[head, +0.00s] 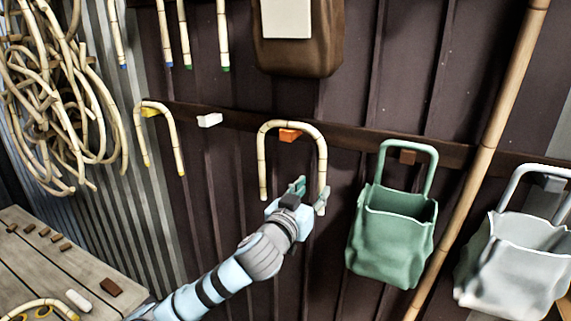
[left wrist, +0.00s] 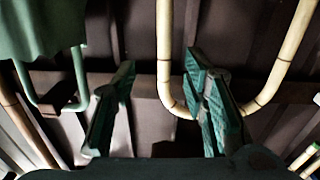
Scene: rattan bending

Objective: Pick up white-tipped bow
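A pale rattan bow (head: 291,126) hangs like an upside-down U on an orange peg (head: 290,135) on the dark wall. The colour of its tips is hard to tell; the right end is partly behind my gripper. My left gripper (head: 310,194) is at the lower part of the bow's right leg. In the left wrist view, my left gripper's fingers (left wrist: 160,108) are spread apart. The bow's right leg (left wrist: 165,50) shows between them, and the curve runs behind one finger. I cannot tell whether they touch. My right gripper is not in view.
Another bow (head: 155,105) with yellow tips hangs on a yellow peg. A white peg (head: 209,120) is bare. A green bag (head: 392,236) and a grey bag (head: 515,264) hang at right. A slanted pole (head: 482,160) stands between them. A wooden table (head: 45,268) is at lower left.

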